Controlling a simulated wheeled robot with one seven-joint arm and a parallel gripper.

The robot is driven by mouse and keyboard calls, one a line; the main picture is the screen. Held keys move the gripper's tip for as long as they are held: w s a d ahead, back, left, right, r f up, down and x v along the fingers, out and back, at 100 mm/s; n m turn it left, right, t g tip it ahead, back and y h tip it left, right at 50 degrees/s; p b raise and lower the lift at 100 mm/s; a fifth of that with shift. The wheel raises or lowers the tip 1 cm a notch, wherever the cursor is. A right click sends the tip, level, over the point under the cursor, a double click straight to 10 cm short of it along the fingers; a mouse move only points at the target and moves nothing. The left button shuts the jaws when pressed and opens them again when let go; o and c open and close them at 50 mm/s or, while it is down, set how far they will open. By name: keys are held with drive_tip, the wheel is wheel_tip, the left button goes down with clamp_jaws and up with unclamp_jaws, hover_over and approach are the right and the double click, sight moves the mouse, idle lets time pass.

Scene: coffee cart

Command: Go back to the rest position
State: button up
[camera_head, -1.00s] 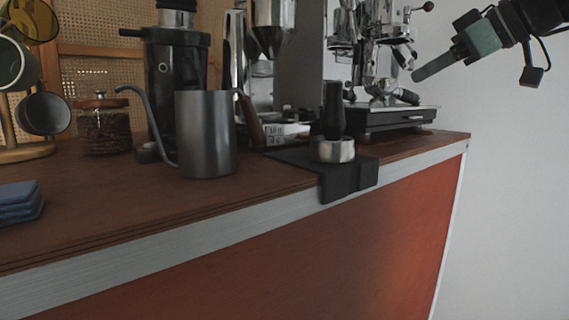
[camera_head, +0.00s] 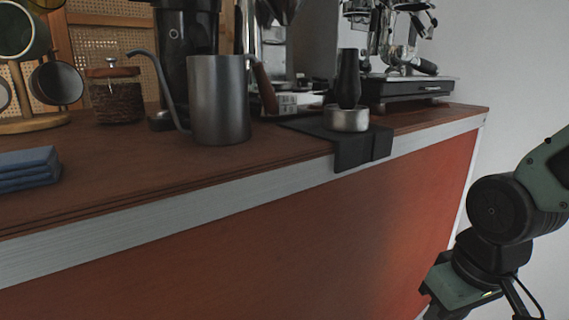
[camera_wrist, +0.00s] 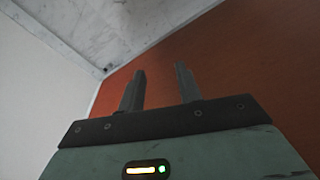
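My gripper (camera_wrist: 160,82) shows in the wrist view with its two fingers apart and nothing between them. It is in front of the orange-red front panel (camera_wrist: 225,60) of the cart, below the pale edge of the top. In the head view my arm hangs at the lower right, beside the cart's right end; the fingertips are out of that view. The cart's wooden top (camera_head: 110,180) stands to the left of my arm, and I see a gap between them in the picture.
On the cart top stand a grey gooseneck kettle (camera_head: 220,100), a black-handled tamper (camera_head: 347,95) on a black mat (camera_head: 352,155), an espresso machine (camera_head: 405,85), a glass jar (camera_head: 117,100) and folded blue cloths (camera_head: 25,170). The space right of the cart is clear to the wall.

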drive_tip(key=s+a+r+n+g, duration=0.1)
drive_tip(key=s+a+n+g, duration=0.1)
drive_tip(key=s+a+n, duration=0.55)
wheel_tip(320, 180, up, 35)
drive_tip(key=s+a+m+p, duration=0.1)
drive_tip(key=s+m+p, duration=0.1)
drive_tip(key=p, duration=3.2)
drive_tip(key=shift+a+f+m, duration=0.15)
drive_tip(key=shift+a+m, duration=0.1)
drive_tip(key=shift+m, duration=0.3)
